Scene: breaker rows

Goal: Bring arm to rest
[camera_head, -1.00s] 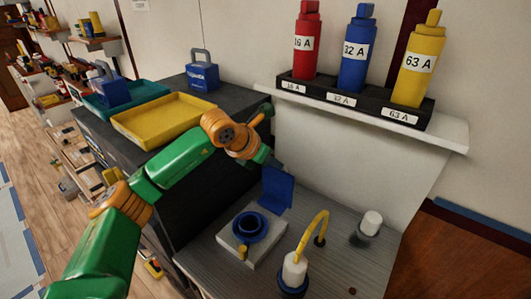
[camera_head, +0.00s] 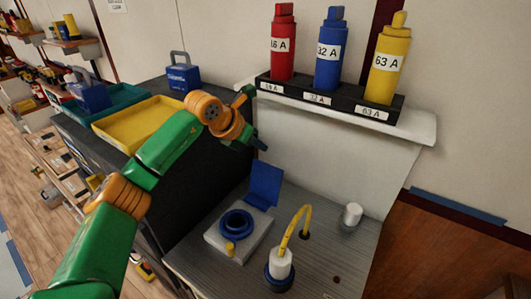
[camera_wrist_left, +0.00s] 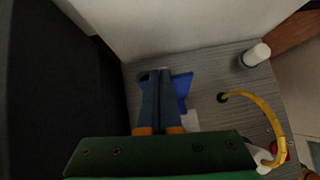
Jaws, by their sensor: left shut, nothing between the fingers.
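My left arm comes in from the lower left in the head view, with green links and orange joints. Its gripper (camera_head: 258,142) hangs above the grey bench, in front of the white wall panel and beside the dark cabinet. In the left wrist view the two dark fingers (camera_wrist_left: 156,74) lie together, shut and empty. They point toward the bench and overlap the blue plate (camera_wrist_left: 182,90) in the picture, with no contact visible. My right gripper is in neither view.
The bench (camera_head: 205,268) holds a blue ring on a grey block (camera_head: 237,223), a white cylinder with a yellow hose (camera_head: 281,263) and a small white cylinder (camera_head: 352,214). Red, blue and yellow cylinders stand in a shelf rack (camera_head: 318,97). A yellow tray (camera_head: 140,122) sits on the cabinet.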

